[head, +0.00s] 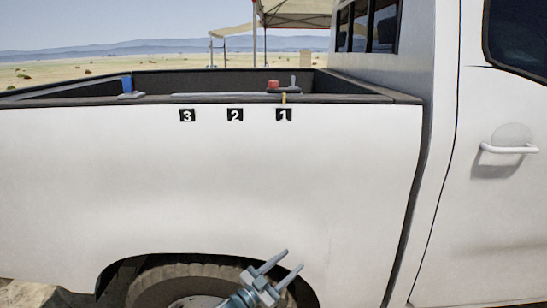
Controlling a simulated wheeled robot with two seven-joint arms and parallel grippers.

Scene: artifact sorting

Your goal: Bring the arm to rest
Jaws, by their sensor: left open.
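My left gripper (283,262) shows at the bottom of the head view, in front of the truck's wheel arch. Its two grey fingers point up and to the right, are spread apart, and hold nothing. It is apart from the things in the truck bed. My right gripper is not in view.
A white pickup truck (250,190) fills most of the view. Labels 3 (187,115), 2 (235,115) and 1 (284,115) mark its side below the bed rim (350,99). A blue object (127,86) and a red object (273,85) show at the bed. A door handle (510,149) sticks out at right.

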